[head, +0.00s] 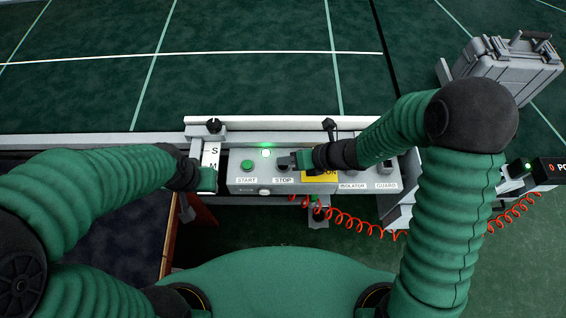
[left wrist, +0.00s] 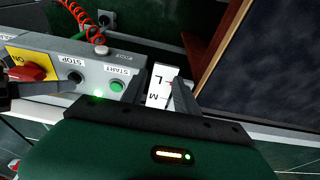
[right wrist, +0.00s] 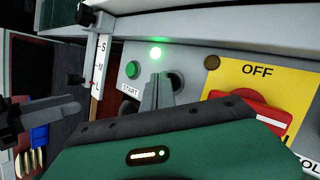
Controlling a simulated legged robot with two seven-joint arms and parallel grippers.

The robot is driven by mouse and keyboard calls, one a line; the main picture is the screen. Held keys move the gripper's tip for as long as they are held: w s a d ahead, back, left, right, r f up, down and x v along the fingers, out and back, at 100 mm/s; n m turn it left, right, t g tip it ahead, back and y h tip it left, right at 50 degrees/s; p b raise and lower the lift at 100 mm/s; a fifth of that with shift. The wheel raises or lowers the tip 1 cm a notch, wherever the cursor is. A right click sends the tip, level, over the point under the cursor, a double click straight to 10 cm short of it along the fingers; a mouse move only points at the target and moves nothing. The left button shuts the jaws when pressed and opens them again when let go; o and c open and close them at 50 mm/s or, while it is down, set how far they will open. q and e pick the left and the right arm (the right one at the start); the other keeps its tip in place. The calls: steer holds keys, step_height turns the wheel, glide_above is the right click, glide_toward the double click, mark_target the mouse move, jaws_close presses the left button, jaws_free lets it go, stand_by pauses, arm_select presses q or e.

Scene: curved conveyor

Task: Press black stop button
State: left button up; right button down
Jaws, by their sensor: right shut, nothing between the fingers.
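The black stop button sits on the grey control box (head: 235,184), above the STOP label (head: 283,180). It shows in the left wrist view (left wrist: 74,77) and partly behind my fingers in the right wrist view (right wrist: 177,80). My right gripper (head: 288,162) is shut and empty, its tips at the button. I cannot tell whether they touch or press it. In the right wrist view, the closed fingers (right wrist: 158,92) point at it. My left gripper (left wrist: 158,92) is open, its fingers either side of the white S-M-L scale (head: 211,155).
The green START button (head: 247,165) is left of STOP, with a lit green lamp (head: 265,152) above. A red switch (right wrist: 255,110) on a yellow plate (right wrist: 228,78) is right of STOP. A red coiled cable (head: 345,218) hangs below. A grey case (head: 505,68) stands back right.

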steer(key=shift+f+b, duration=0.3)
steer(key=shift+f, duration=0.05)
steer(key=shift+r, duration=0.1)
stand_by(0.4)
steer(key=shift+r+p, duration=0.75)
steer(key=shift+p, duration=0.1)
step_height(320, 180, up, 5)
steer(key=p, duration=0.5)
steer(key=shift+r, duration=0.1)
